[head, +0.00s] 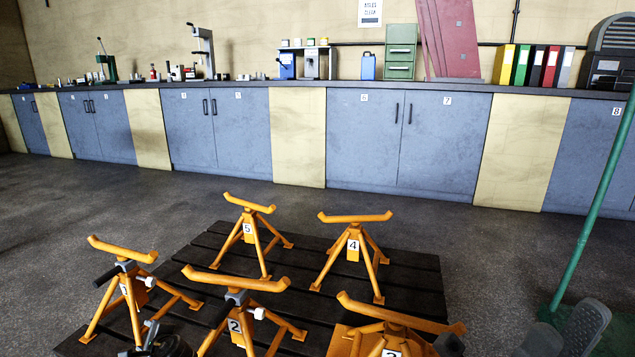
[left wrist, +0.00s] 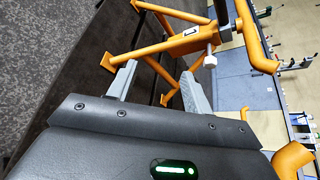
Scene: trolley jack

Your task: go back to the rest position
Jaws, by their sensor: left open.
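My left gripper (head: 148,334) is low at the bottom left of the head view, in front of the orange stand marked 1 (head: 130,290). In the left wrist view my left gripper (left wrist: 158,72) has its two grey fingers spread, with nothing held. Orange legs of a stand (left wrist: 155,43) show beyond the fingers; I cannot tell whether they touch. My right gripper (head: 566,322) shows as grey fingers at the bottom right corner of the head view. Its fingers are partly cut off and overlap in view, so its opening is unclear. Nothing is seen in it.
Orange stands marked 2 (head: 236,325), 3 (head: 392,345), 4 (head: 353,250) and 5 (head: 249,232) stand on a dark slatted platform (head: 415,284). A green pole (head: 597,200) rises at the right. Grey cupboards (head: 400,145) line the back wall. Floor between is clear.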

